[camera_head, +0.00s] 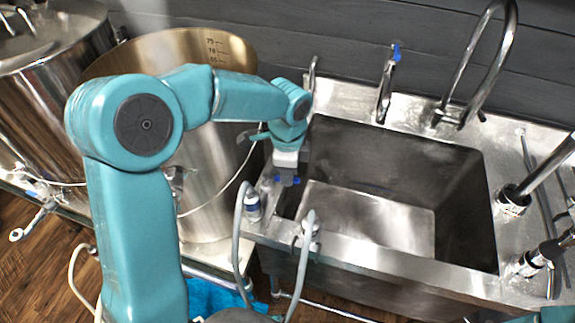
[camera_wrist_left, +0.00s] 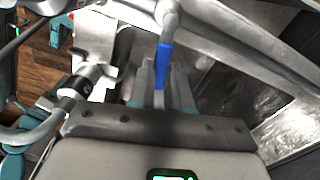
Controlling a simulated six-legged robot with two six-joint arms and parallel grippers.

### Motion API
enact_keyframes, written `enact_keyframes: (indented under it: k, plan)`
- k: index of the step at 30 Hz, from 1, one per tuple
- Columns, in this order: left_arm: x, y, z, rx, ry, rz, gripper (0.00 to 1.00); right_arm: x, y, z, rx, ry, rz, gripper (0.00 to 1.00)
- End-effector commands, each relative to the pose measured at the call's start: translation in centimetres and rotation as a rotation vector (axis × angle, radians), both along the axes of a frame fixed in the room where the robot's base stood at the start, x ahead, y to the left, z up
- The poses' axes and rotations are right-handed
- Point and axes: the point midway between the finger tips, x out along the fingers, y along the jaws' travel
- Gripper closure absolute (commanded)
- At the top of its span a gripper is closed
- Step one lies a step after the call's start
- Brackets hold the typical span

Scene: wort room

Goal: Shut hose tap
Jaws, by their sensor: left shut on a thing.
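The hose tap is a chrome fitting (camera_wrist_left: 170,14) with a blue lever (camera_wrist_left: 164,58), seen at the top middle of the left wrist view. My left gripper (camera_wrist_left: 163,92) is shut on the blue lever, with a grey finger on either side of it. In the head view my left gripper (camera_head: 287,178) points down at the left rim of the sink (camera_head: 350,252). There it hides most of the tap, and only small bits of blue show around the fingers. My right gripper is in neither view.
Grey hoses loop at the sink's front left corner, one with a blue-and-white connector (camera_head: 253,206). A large steel pot (camera_head: 215,190) stands left of the sink. Another blue-handled tap (camera_head: 386,85) and a curved faucet (camera_head: 470,65) rise behind the basin. The basin is empty.

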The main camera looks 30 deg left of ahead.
Motion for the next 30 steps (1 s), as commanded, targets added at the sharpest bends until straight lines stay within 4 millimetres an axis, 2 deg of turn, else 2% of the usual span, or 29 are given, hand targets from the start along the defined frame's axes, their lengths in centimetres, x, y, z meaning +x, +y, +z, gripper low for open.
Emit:
enact_keyframes:
  k: [12,29,30]
  plan:
    - [-0.78,-0.23,0.27,0.002,-0.007,-0.188,1.0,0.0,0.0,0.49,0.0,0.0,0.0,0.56]
    - [-0.93,-0.25,0.26,0.002,-0.006,-0.22,1.0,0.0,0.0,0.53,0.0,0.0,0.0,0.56]
    - [-0.93,-0.25,0.25,0.003,-0.006,-0.22,0.76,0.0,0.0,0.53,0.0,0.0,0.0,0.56]
